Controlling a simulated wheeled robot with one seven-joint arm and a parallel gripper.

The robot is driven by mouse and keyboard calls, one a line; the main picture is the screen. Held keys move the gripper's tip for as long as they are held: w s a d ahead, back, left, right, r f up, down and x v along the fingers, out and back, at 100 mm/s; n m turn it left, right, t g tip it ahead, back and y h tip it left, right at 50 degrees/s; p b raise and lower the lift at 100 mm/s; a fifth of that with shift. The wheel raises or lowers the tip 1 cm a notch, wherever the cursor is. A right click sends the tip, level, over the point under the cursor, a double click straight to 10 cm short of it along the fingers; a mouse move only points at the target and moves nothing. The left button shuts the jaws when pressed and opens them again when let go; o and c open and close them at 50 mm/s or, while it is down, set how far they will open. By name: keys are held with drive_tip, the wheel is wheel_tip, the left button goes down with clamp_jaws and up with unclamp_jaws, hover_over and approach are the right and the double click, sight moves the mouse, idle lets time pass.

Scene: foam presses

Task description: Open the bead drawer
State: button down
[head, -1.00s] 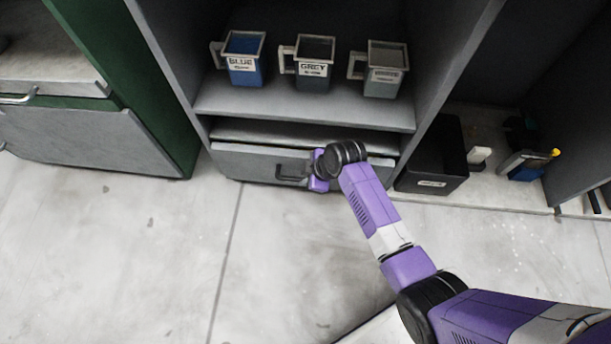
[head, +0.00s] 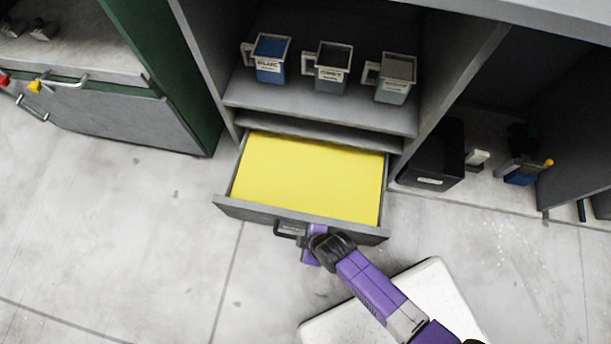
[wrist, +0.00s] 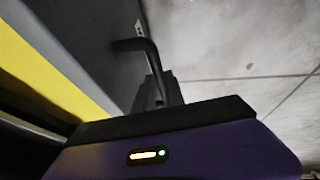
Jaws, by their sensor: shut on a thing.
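The drawer (head: 240,208) is pulled well out of the grey cabinet in the head view, with a flat yellow surface (head: 310,178) inside it. Its dark handle (head: 289,230) is on the front face. My gripper (head: 308,240) is at the handle's right part, shut on it. In the wrist view the dark bar of the handle (wrist: 140,46) runs to my gripper's fingers (wrist: 158,95), and the yellow (wrist: 40,70) shows at the left. The fingertips are partly hidden in the head view.
Blue (head: 270,58), grey (head: 332,68) and a third labelled jug (head: 396,78) stand on the shelf above. A black bin (head: 436,165) is right of the drawer. A green-sided cabinet (head: 180,110) is at left. Floor in front is clear at left.

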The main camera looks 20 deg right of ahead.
drive_tip(key=shift+s+a, duration=0.7)
drive_tip(key=shift+s, duration=0.25)
drive_tip(key=c, duration=1.4)
unclamp_jaws()
drive_tip(key=p+v, duration=0.4)
drive_tip(key=v, duration=0.3)
drive_tip(key=shift+r, duration=0.35)
drive_tip(key=shift+s+d, duration=0.1)
